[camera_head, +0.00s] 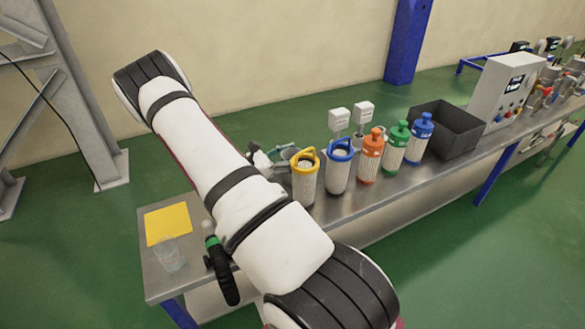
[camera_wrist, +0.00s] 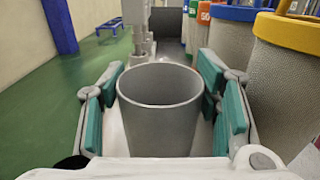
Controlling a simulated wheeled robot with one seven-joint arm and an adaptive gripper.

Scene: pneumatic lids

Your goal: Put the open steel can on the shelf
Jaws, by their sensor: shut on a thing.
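An open steel can (camera_wrist: 160,130), plain grey and with its wide mouth facing up, fills the middle of the wrist view. My gripper (camera_wrist: 160,88) is shut on it, with teal finger pads on its left and right sides. In the head view my gripper (camera_head: 277,156) is over the far edge of the metal bench, behind the yellow-ringed canister. I cannot make out the can there. A pale lower shelf (camera_head: 370,233) shows under the bench top.
On the bench stand canisters with yellow (camera_head: 304,182), blue (camera_head: 338,172), orange (camera_head: 370,160) and green (camera_head: 394,148) tops, close beside my gripper.

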